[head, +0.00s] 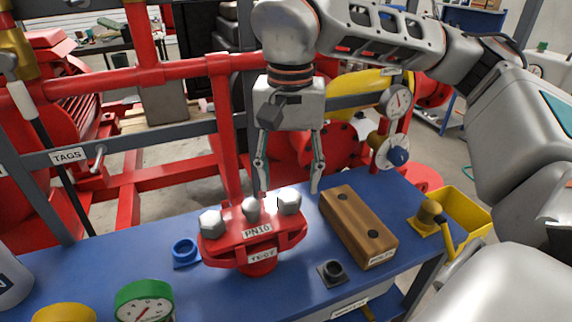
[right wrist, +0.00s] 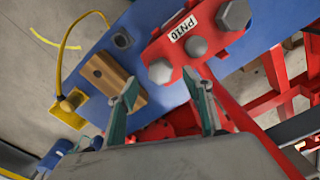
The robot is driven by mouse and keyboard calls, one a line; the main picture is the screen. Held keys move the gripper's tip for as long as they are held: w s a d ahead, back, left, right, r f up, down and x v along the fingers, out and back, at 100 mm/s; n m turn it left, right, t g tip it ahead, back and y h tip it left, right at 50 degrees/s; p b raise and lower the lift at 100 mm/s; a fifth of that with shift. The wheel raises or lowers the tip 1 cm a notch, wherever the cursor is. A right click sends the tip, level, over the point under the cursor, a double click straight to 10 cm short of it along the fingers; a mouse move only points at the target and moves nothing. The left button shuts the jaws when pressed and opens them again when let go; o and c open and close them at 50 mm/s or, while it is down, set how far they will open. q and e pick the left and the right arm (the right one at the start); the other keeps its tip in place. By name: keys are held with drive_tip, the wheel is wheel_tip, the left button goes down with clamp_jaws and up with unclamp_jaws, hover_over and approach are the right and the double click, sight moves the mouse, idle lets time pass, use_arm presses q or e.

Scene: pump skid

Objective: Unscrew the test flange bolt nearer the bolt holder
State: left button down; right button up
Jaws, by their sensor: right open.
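The red test flange (head: 255,240), labelled PN10 and TEST, stands on the blue bench. Its right hex bolt (head: 289,201) is nearer the wooden bolt holder (head: 345,217); that bolt also shows in the right wrist view (right wrist: 160,71). Another hex bolt (head: 211,223) sits at the flange's left end, with a smaller grey rounded piece (head: 250,208) between. My right gripper (head: 290,190) is open and empty, pointing down by the right bolt. In the right wrist view the bolt appears between the fingertips, not visibly touched. My left gripper is not in view.
The holder shows two dark holes. A blue ring (head: 185,252), a green-rimmed gauge (head: 144,303) and a dark square fitting (head: 332,271) lie around the flange. A yellow bin (head: 465,212) is at right. Red pipework and grey rails stand behind the bench.

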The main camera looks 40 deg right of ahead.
sight(289, 197)
drive_tip(key=shift+f+b, duration=0.3)
drive_tip(key=shift+f, duration=1.75)
drive_tip(key=c, duration=1.2)
